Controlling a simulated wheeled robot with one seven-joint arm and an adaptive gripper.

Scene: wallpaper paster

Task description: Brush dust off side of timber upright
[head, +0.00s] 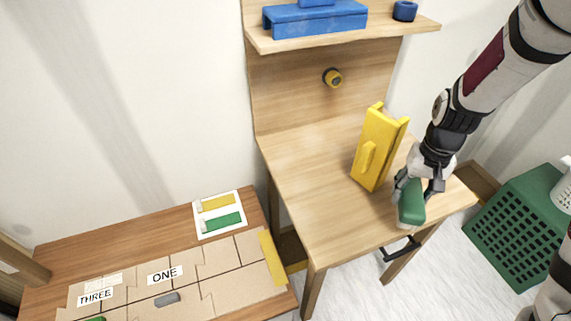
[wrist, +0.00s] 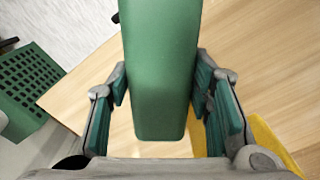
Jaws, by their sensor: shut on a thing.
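My gripper (head: 417,185) is shut on a green block-like tool (head: 411,208), which may be the brush; no bristles show. It is at the front right of the wooden worktable (head: 315,215), but I cannot tell whether it touches the top. In the wrist view the green tool (wrist: 160,60) lies between the pads of my gripper (wrist: 160,100). A tall wooden back panel (head: 290,95) rises behind the worktable, and a wooden leg (head: 313,290) stands at its front. I cannot tell which is the timber upright. No dust shows.
A yellow trough-like piece with a handle (head: 367,160) stands left of my gripper. A green perforated crate (head: 520,230) is at the right. A low table with cardboard boxes (head: 215,262) is at the left. A shelf (head: 345,37) holds a blue box (head: 315,20).

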